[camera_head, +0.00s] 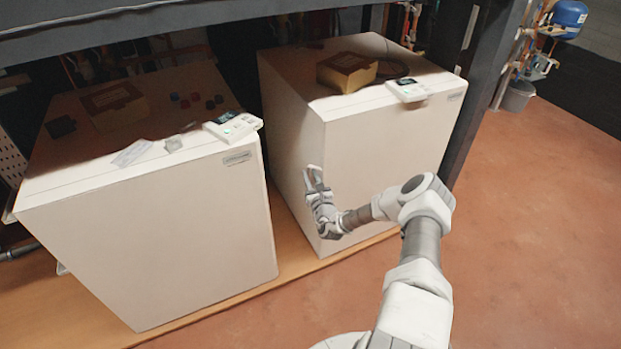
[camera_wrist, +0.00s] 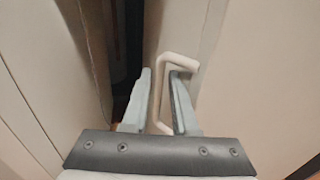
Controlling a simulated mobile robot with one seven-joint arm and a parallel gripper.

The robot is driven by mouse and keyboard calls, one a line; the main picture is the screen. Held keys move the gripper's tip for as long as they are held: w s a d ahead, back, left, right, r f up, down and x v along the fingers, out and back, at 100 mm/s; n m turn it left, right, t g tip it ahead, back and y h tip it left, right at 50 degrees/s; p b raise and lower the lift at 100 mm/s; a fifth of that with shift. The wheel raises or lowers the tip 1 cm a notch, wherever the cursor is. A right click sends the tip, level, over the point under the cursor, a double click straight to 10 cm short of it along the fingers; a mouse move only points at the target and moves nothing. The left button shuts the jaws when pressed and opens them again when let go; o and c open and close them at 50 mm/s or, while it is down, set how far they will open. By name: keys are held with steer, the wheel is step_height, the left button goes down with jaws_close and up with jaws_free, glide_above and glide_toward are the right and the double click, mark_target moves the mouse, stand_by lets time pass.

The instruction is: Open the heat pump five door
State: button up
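Two white box-shaped heat pumps stand side by side in the head view: a left one (camera_head: 160,240) and a right one (camera_head: 385,150). Their labels are too small to read, so I cannot tell which is number five. My gripper (camera_head: 314,178) is at the left front edge of the right heat pump. In the wrist view a pale bracket-shaped handle (camera_wrist: 180,62) stands out from a light panel (camera_wrist: 255,80). My gripper (camera_wrist: 160,82) is open there, with the handle's upright bar between its two fingers and a gap visible. The handle is hidden in the head view.
Control units (camera_head: 232,127) and a cardboard box (camera_head: 346,72) sit on the tops. A narrow dark gap (camera_wrist: 132,40) lies left of the handle's panel. A dark rack post (camera_head: 478,90) stands right of the right heat pump. The reddish floor (camera_head: 530,220) is clear at right.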

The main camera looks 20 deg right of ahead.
jaws_close()
stand_by(1.4)
